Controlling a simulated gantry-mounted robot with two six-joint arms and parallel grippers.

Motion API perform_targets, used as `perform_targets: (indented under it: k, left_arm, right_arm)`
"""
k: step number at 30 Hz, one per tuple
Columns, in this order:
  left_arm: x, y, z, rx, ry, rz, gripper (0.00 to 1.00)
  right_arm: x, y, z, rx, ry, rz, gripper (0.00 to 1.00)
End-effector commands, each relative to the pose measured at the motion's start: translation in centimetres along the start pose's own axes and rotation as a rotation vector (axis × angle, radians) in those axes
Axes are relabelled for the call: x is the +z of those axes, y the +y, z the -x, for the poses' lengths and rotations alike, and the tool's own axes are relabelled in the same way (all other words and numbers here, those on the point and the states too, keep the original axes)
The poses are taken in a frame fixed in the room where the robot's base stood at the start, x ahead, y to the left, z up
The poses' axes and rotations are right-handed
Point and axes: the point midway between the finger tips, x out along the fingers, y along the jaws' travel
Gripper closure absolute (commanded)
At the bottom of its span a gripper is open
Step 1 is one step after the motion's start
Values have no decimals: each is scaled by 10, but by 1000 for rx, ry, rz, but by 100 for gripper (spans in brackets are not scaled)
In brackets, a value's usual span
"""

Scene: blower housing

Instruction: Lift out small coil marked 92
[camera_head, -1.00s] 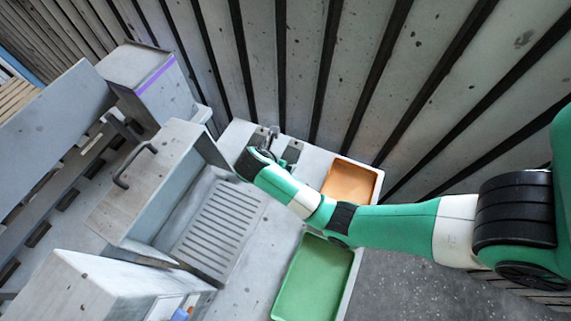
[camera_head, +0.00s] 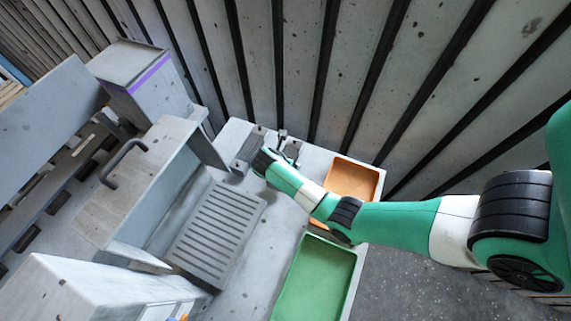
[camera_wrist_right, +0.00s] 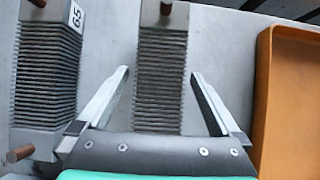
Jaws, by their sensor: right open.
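My right gripper (camera_wrist_right: 160,73) is open in the right wrist view, with one finger on each side of a small finned coil (camera_wrist_right: 163,82). I see no number on this coil from here. It has a copper-coloured stub at its top end, and its lower end is hidden behind the gripper body. A second finned coil (camera_wrist_right: 45,75) lies to the left and carries a label reading 65. In the head view my right gripper (camera_head: 262,160) is at the back of the bench by the coils and its fingers are hard to make out. My left gripper is not in view.
An orange tray (camera_wrist_right: 298,100) stands right of the gripper; it also shows in the head view (camera_head: 353,178). A green tray (camera_head: 315,282) is nearer. A slatted grey plate (camera_head: 220,222) and a box with a handle (camera_head: 123,162) are to the left.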

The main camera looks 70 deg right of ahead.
Motion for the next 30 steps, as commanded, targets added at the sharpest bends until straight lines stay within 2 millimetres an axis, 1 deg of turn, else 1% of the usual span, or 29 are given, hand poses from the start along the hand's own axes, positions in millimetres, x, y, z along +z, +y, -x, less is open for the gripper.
perform_targets:
  k: [2, 3, 5, 6, 8, 9, 11, 12, 14, 15, 19, 30]
  left_arm:
    - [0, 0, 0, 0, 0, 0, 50]
    - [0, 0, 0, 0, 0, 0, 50]
    - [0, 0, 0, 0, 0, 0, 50]
    - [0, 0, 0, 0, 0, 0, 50]
    - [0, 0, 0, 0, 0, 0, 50]
    - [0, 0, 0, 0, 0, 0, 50]
    - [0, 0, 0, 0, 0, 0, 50]
    - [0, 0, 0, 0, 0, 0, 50]
    - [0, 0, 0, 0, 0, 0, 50]
    - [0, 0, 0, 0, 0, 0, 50]
    - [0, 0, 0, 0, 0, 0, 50]
    - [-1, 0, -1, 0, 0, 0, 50]
  right_arm:
    - [0, 0, 1, 0, 0, 0, 0]
    - [0, 0, 1, 0, 0, 0, 4]
    - [0, 0, 1, 0, 0, 0, 14]
    - [0, 0, 1, 0, 0, 0, 22]
    - [0, 0, 1, 0, 0, 0, 32]
    - [0, 0, 1, 0, 0, 0, 40]
    - [0, 0, 1, 0, -1, 0, 50]
    - [0, 0, 1, 0, 0, 0, 58]
    - [0, 0, 1, 0, -1, 0, 68]
    - [0, 0, 1, 0, -1, 0, 76]
    - [0, 0, 1, 0, -1, 0, 99]
    - [2, 1, 3, 2, -2, -1, 100]
